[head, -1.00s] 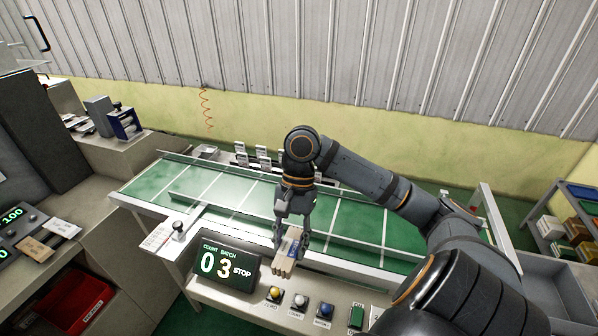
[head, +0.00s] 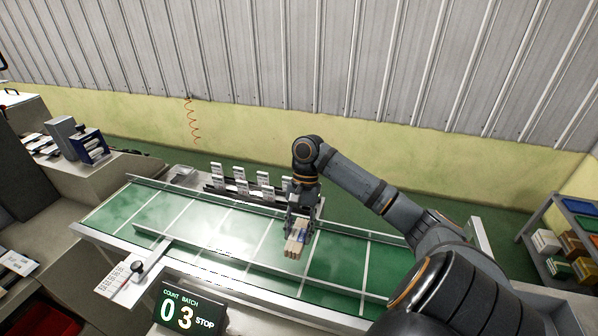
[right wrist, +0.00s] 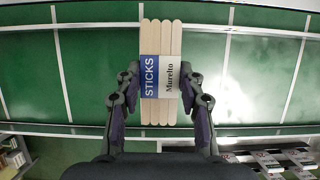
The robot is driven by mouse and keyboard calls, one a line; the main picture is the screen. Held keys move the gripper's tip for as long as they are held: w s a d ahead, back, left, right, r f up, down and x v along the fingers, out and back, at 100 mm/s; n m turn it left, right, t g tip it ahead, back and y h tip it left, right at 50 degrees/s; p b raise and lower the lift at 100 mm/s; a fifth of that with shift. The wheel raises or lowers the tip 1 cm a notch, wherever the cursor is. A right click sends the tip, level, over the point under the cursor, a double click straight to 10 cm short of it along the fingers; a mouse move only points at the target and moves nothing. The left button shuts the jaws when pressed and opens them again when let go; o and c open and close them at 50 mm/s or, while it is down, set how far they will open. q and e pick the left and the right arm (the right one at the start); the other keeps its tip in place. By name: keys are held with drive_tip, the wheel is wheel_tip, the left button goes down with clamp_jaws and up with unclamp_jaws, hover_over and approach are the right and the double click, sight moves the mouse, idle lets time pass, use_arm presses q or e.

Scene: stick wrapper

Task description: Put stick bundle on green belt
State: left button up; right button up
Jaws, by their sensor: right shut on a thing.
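The stick bundle (head: 296,241) is several pale wooden sticks in a blue and white wrapper. In the right wrist view the bundle (right wrist: 160,72) lies between the fingers, its label reading "STICKS". My right gripper (head: 299,232) is shut on the wrapped part. The green belt (head: 222,232), with white cross lines, is under the bundle. In the right wrist view the belt (right wrist: 100,65) fills the background. I cannot tell whether the bundle touches the belt or hangs just above it. My left gripper is not in view.
A counter display (head: 187,312) reading "03 STOP" stands at the front. A low rail (head: 200,252) runs along the belt. Several white cards (head: 240,180) stand behind the belt. A shelf (head: 560,235) with boxes is at the right. The belt's left part is clear.

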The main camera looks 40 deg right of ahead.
sight(301, 232)
drive_tip(key=d+f, duration=0.1)
drive_tip(key=w+d+f, duration=0.1)
drive_tip(key=f, duration=0.1)
drive_tip(key=d+f, duration=0.1)
drive_tip(key=shift+w+f, duration=0.25)
drive_tip(key=shift+w, duration=0.15)
drive_tip(key=f+p, duration=0.1)
drive_tip(key=f, duration=0.2)
drive_tip(key=shift+d+f, duration=0.1)
drive_tip(key=shift+d, duration=0.1)
drive_tip(key=shift+w+f, duration=0.1)
drive_tip(key=shift+f, duration=0.15)
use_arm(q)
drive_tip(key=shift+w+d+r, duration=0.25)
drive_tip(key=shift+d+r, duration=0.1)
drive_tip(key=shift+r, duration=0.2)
use_arm(e)
drive_tip(key=o, duration=1.2)
